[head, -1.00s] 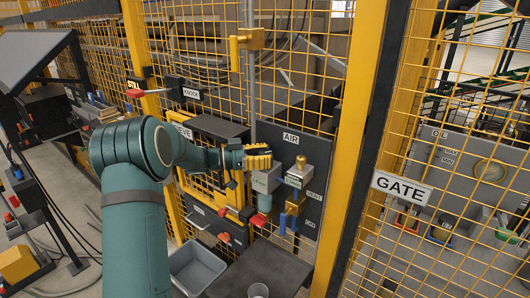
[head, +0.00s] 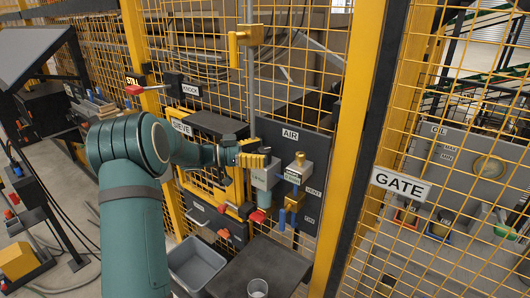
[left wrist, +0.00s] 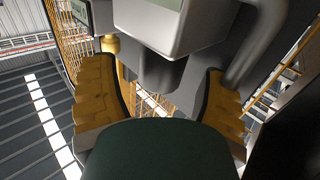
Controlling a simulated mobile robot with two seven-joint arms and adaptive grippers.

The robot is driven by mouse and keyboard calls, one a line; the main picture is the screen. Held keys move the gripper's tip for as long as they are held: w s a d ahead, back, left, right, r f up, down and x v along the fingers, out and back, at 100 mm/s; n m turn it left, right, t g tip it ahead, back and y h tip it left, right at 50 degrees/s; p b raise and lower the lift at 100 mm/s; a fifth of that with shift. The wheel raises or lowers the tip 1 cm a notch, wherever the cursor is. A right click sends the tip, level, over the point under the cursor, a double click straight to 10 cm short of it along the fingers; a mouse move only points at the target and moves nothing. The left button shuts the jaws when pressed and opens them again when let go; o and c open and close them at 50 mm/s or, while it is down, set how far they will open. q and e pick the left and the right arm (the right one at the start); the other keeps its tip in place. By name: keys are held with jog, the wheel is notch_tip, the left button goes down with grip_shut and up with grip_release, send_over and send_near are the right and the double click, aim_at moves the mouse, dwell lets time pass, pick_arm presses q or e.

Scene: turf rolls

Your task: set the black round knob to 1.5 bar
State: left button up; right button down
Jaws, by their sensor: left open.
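The AIR panel (head: 300,148) is on the yellow mesh fence. It carries a grey regulator box (head: 264,179), seen large at the top of the left wrist view (left wrist: 158,28). My left gripper (head: 252,160) is at the top of this box in the head view, its yellow fingers open. In the left wrist view, a dark round cylinder, seemingly the black knob (left wrist: 160,72), projects from the box between my open fingers (left wrist: 158,92), with visible gaps on both sides. In the head view the knob is hidden by the gripper. The pressure reading is not legible. My right gripper is not in view.
A brass-topped unit (head: 299,160) stands close right of the regulator. A red handle (head: 257,215) and a blue part (head: 282,219) are below. A dark bench (head: 250,266) with a clear cup (head: 258,288) and a grey bin (head: 197,265) are lower down. A vertical pipe (head: 249,85) rises behind.

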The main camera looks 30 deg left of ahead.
pick_arm(q)
jog(key=v, duration=1)
jog(key=shift+s+a, duration=0.15)
jog(key=shift+a, duration=0.05)
